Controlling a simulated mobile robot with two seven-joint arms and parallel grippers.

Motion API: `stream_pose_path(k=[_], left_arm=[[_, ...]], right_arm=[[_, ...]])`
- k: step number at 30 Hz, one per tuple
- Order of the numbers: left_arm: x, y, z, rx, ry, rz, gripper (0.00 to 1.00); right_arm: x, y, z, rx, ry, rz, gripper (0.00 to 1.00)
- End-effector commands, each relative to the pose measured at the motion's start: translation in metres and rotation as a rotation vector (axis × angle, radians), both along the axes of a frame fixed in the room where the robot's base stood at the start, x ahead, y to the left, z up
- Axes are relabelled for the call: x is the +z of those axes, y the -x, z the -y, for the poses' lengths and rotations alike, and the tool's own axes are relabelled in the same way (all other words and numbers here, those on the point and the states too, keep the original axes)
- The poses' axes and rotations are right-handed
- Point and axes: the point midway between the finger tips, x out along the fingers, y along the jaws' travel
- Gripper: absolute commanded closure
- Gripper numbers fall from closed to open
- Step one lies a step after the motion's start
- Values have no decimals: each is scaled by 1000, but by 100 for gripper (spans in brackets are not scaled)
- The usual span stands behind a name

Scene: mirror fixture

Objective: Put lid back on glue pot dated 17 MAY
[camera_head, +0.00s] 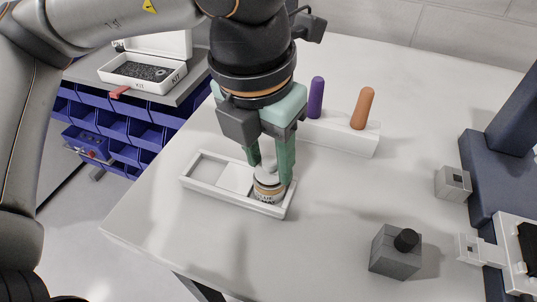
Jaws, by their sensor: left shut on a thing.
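My left gripper (270,168) comes down from above with its green fingers shut around the pale top of a small round glue pot (267,190). The pale top looks like a lid (268,167) on or just over the pot; I cannot tell whether they touch. The pot has a tan band and a pale label with dark marks too small to read, so its date cannot be told. It stands in the right end of a shallow white tray (225,196). The fingers hide part of the lid and pot. My right gripper is not in view.
A white block (345,137) holding a purple peg (317,97) and an orange peg (362,108) stands behind the gripper. A grey block with a black knob (396,252) is at front right. A dark blue fixture (490,178) fills the right. Table at front left is clear.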

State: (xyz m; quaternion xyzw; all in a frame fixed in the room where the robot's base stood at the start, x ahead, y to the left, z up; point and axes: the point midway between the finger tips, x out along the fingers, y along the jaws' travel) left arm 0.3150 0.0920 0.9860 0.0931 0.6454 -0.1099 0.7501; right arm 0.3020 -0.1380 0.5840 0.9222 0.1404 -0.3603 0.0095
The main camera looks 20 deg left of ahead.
Motion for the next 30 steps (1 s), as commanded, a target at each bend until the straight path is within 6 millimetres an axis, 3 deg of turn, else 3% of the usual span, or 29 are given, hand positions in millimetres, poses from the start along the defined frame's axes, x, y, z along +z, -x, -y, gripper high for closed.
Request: stream_pose_path(k=[5, 6, 14, 20, 25, 30], left_arm=[[0, 0, 0, 0, 0, 0, 100], [0, 0, 0, 0, 0, 0, 49], [0, 0, 0, 0, 0, 0, 19], [0, 0, 0, 0, 0, 0, 17], [0, 0, 0, 0, 0, 0, 0], [0, 0, 0, 0, 0, 0, 0]], right_arm=[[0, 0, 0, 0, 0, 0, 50], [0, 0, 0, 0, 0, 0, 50], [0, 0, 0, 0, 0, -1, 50], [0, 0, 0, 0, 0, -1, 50], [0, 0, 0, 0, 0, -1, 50], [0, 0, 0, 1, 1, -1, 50]])
